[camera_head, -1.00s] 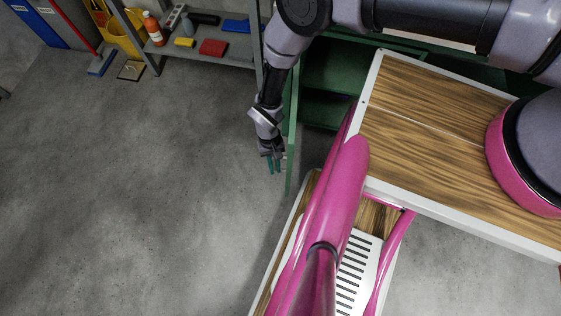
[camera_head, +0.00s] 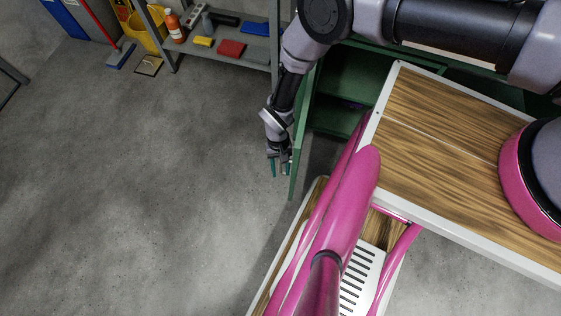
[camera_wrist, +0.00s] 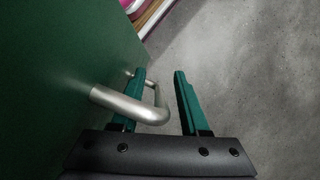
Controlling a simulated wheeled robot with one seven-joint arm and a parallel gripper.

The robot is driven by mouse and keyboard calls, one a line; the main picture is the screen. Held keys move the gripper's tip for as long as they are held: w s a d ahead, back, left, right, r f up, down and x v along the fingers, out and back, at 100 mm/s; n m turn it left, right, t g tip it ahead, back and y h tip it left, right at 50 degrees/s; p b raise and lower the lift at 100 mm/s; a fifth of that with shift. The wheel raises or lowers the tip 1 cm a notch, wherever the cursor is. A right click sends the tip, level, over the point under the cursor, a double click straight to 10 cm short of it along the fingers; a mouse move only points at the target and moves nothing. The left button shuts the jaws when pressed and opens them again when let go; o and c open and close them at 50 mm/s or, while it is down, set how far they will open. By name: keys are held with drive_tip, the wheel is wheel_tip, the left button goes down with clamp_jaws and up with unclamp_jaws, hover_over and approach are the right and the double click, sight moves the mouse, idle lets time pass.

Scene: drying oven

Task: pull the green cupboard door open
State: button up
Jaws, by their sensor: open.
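The green cupboard door (camera_head: 302,135) stands swung out from the green cupboard, seen nearly edge-on in the head view; dark green shelves (camera_head: 345,95) show behind it. In the wrist view the door's face (camera_wrist: 60,80) fills the left side. A silver bar handle (camera_wrist: 135,106) sticks out from it. My gripper (camera_head: 280,170) is at the door's left side, low near its free edge. In the wrist view its two teal fingers (camera_wrist: 168,100) are apart. The left finger appears to be inside the handle's loop, between bar and door; the right finger is outside. Contact cannot be told.
A wood-topped table (camera_head: 430,100) with a white rim stands right of the door. A lower wooden surface with a slotted white panel (camera_head: 362,275) lies below, partly behind my pink column. A grey shelf (camera_head: 245,48) holds coloured items at the back. Floor to the left is clear.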

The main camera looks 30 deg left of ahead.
drive_tip(key=v, duration=1)
drive_tip(key=shift+r, duration=0.4)
drive_tip(key=shift+a, duration=0.1)
